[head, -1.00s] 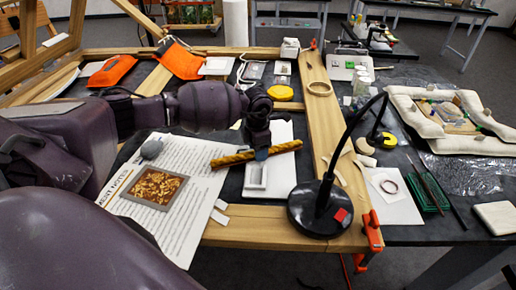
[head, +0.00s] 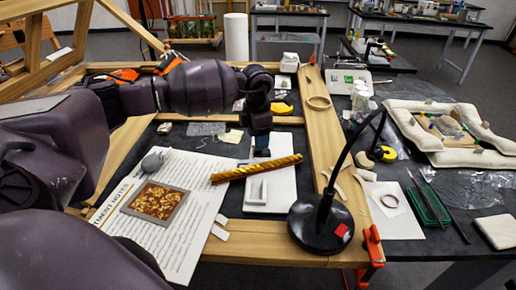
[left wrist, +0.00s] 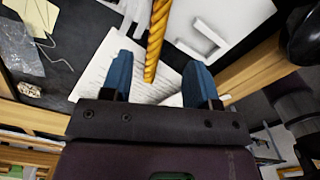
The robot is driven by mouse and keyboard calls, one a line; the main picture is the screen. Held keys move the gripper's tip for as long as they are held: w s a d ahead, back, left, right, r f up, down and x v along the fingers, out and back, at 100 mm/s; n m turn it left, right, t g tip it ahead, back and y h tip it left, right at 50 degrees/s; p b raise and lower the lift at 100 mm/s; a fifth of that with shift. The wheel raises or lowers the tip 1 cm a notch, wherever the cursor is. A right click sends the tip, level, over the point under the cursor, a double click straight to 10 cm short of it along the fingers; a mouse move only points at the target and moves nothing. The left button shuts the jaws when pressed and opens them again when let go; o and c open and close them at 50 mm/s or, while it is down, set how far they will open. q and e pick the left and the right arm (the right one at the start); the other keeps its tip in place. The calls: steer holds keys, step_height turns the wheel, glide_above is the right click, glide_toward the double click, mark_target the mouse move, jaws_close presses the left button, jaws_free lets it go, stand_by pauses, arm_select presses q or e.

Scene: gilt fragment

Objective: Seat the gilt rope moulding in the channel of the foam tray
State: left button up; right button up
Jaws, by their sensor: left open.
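The gilt rope moulding (head: 230,174) is a twisted golden rod. In the head view it lies slantwise across the white foam tray (head: 284,190), its left end reaching past the tray's edge. A rectangular recess shows in the tray on the near side of the moulding. I cannot tell whether any of the moulding sits in a channel. My left gripper (head: 262,152) is just beyond the moulding. In the left wrist view its blue fingers (left wrist: 158,82) are spread, with the moulding (left wrist: 157,40) between and ahead of them, touching neither. My right gripper is out of view.
A black lamp base (head: 319,227) stands right of the tray, its arm rising beside it. Wooden beams frame the work area. A padded cream frame (head: 405,130) is far right.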

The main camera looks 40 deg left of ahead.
arm_select(q)
steer(key=shift+r, duration=0.9)
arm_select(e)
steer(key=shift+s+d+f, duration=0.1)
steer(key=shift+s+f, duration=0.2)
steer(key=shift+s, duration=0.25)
